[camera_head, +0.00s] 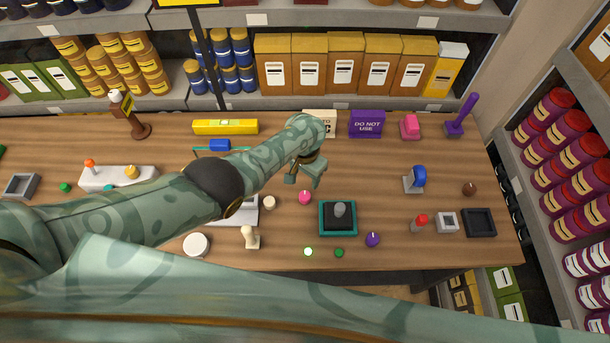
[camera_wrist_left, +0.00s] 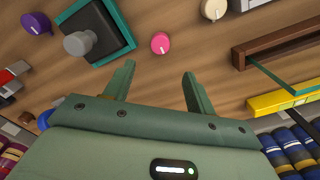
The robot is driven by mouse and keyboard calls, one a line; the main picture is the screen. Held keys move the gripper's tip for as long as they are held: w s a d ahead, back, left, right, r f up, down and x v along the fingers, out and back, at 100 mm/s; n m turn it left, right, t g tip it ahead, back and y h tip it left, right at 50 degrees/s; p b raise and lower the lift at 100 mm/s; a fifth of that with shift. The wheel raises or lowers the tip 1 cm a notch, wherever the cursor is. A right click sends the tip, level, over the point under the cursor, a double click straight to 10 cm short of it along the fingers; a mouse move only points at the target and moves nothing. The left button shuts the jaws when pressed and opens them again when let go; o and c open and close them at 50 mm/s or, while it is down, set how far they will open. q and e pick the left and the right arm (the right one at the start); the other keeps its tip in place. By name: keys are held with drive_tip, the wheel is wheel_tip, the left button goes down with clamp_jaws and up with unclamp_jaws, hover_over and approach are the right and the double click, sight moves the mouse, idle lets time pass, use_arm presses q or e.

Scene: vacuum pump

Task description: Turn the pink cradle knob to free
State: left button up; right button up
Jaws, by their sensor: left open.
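The pink knob (camera_head: 305,198) is a small round knob with a pale mark on top, on the wooden table left of the black and teal block. It also shows in the left wrist view (camera_wrist_left: 160,43), beyond my open fingers and a little left of their middle. My left gripper (camera_head: 305,176) is above the table, just behind the knob in the head view and apart from it. Its two fingers are spread and empty in the left wrist view (camera_wrist_left: 158,82). A pink object (camera_head: 410,127) stands at the back right. My right gripper is not seen.
A teal-edged black block (camera_head: 338,231) with a grey knob stands right of the pink knob. A cream knob (camera_head: 269,202) is at its left and a purple knob (camera_head: 373,240) at front right. A brown-framed glass panel (camera_wrist_left: 285,55) shows in the wrist view.

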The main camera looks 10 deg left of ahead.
use_arm(q)
wheel_tip(320, 180, up, 4)
drive_tip(key=shift+r+p, duration=0.25)
drive_tip(key=shift+p, duration=0.9)
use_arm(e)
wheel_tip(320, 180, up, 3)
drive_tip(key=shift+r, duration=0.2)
